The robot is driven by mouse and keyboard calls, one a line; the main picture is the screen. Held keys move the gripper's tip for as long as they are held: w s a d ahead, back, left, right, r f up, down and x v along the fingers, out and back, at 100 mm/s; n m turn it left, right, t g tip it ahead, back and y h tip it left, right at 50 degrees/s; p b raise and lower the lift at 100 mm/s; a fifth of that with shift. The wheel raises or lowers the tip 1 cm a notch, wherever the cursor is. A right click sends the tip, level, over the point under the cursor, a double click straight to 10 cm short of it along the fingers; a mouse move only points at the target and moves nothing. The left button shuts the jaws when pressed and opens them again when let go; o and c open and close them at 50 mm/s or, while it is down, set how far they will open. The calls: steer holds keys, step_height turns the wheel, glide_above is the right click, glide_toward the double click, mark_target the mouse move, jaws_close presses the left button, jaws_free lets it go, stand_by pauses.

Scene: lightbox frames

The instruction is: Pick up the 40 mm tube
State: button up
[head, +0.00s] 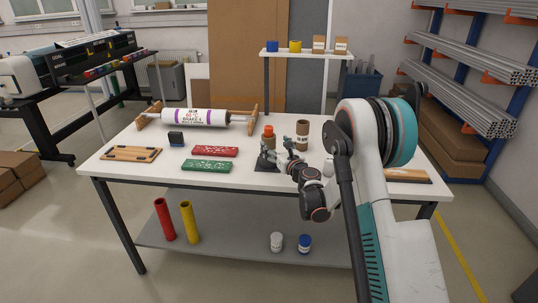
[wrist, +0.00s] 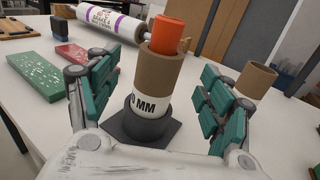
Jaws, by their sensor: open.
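A brown cardboard tube (wrist: 160,75) with a white label stands upright on a black base (wrist: 120,148) in the wrist view. The label reads "0 MM", its first digit unclear. An orange cylinder (wrist: 168,35) sits at its top. In the head view it stands near the table's middle, its orange top (head: 268,130) showing above my gripper. A second cardboard tube (wrist: 255,80) stands behind the right finger; its label (head: 302,144) is too small to read.
A green plate (head: 206,166) and a red plate (head: 215,151) lie left of the tube, with a dark block (head: 176,139) beyond. A white roll (head: 196,117) rests on wooden supports behind.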

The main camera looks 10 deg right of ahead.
mark_target(271, 141)
steer(key=b+x, duration=0.2)
steer(key=x, duration=0.4)
steer(key=shift+w+f, duration=0.15)
steer(key=shift+w+a, duration=0.1)
steer(key=shift+w, duration=0.15)
steer(key=shift+c, duration=0.3)
steer(key=c, duration=1.5)
steer(key=shift+o, duration=0.2)
steer(key=shift+r, duration=0.25)
